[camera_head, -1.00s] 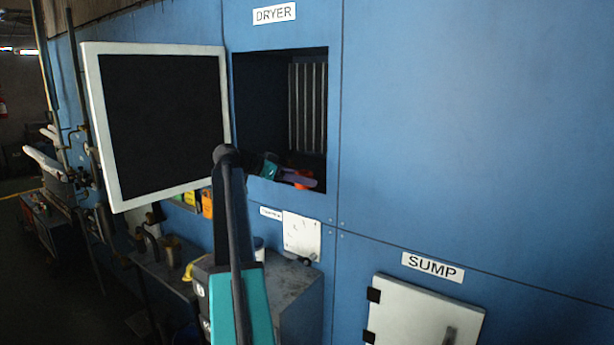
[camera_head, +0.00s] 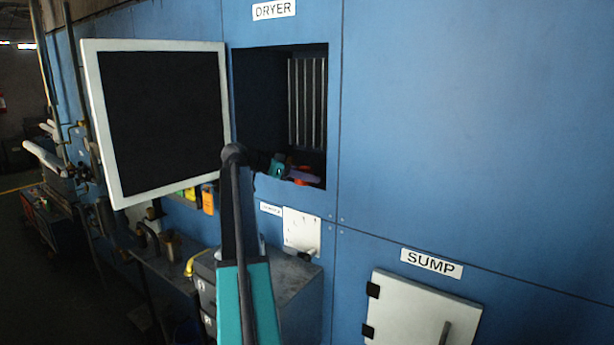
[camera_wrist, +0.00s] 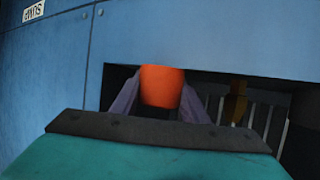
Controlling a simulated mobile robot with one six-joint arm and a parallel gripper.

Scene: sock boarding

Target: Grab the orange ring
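The orange ring (camera_wrist: 162,86) is between the two purple-grey fingers of my gripper (camera_wrist: 160,98) in the wrist view. The fingers lie along both its sides and look closed on it. Its hole does not show from this angle. In the head view a small patch of the orange ring (camera_head: 303,182) shows at the lower right of the dryer opening, by my gripper (camera_head: 300,172). My teal wrist and the dark edge of the opening hide part of the gripper there.
The dryer opening (camera_head: 262,90) is dark, with upright metal bars (camera_head: 307,105) inside. Its white-framed door (camera_head: 90,100) stands open to the left. A sump hatch (camera_head: 420,320) is at lower right. A cluttered grey bench (camera_head: 290,275) stands below.

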